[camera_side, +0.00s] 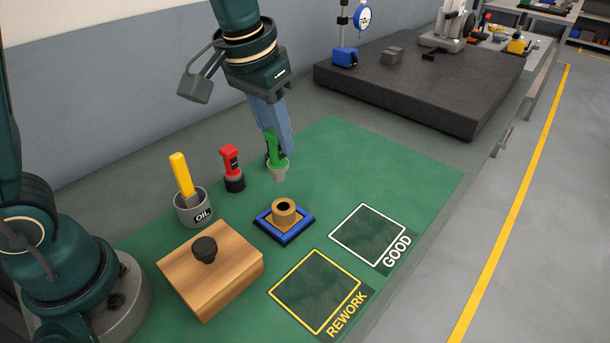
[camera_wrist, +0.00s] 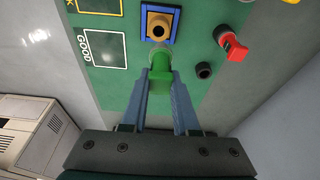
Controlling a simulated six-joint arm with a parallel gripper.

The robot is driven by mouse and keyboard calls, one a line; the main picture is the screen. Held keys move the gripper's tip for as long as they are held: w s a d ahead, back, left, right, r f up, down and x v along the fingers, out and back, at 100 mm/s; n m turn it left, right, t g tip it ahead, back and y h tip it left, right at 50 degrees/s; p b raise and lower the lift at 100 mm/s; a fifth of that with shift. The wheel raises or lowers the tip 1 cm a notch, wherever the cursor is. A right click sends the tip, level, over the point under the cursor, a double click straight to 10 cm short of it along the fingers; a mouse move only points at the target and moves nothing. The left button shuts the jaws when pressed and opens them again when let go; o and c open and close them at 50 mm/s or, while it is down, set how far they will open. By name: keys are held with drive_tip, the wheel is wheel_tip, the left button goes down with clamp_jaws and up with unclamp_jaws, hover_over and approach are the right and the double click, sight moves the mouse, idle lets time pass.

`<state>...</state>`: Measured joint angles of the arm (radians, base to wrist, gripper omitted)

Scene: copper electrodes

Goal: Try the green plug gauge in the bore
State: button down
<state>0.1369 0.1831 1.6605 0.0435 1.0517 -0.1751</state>
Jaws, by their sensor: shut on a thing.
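The green plug gauge (camera_side: 273,147) is upright between the fingers of my gripper (camera_side: 277,140), its grey plug end pointing down. In the wrist view the green gauge (camera_wrist: 160,72) shows between the two fingertips (camera_wrist: 160,82). It appears lifted, clear of its black holder (camera_wrist: 204,70), which looks empty. The bronze bushing with the bore (camera_side: 284,209) stands upright in a blue square fixture (camera_side: 285,237), in front of the gauge in the side view. The bushing also shows in the wrist view (camera_wrist: 157,24), apart from the gauge and beyond it.
A red gauge (camera_side: 231,160) stands in a black holder to the left. An oil cup (camera_side: 194,208) holds a yellow-handled tool (camera_side: 181,174). A wooden block with a black knob (camera_side: 205,249) is at the front left. The GOOD (camera_side: 367,236) and REWORK (camera_side: 315,290) squares are empty.

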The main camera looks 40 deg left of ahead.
sight(282, 164)
drive_tip(key=shift+d+r, duration=0.2)
drive_tip(key=shift+d, duration=0.15)
drive_tip(key=shift+s+x, duration=0.2)
drive_tip(key=shift+x, duration=0.6)
drive_tip(key=shift+s+x, duration=0.2)
drive_tip(key=shift+x, duration=0.6)
drive_tip(key=shift+s+x, duration=0.2)
drive_tip(key=shift+x, duration=0.6)
drive_tip(key=shift+s+x, duration=0.25)
drive_tip(key=shift+x, duration=0.7)
drive_tip(key=shift+s+x, duration=0.2)
drive_tip(key=shift+x, duration=0.7)
idle(0.4)
drive_tip(key=shift+w+r+v, duration=0.1)
drive_tip(key=shift+w+v, duration=0.2)
drive_tip(key=shift+v, duration=0.85)
drive_tip(key=shift+w+r+v, duration=0.1)
drive_tip(key=shift+w+v, duration=0.15)
drive_tip(key=shift+v, duration=0.95)
drive_tip(key=shift+w+v, duration=0.3)
drive_tip(key=shift+v, duration=0.85)
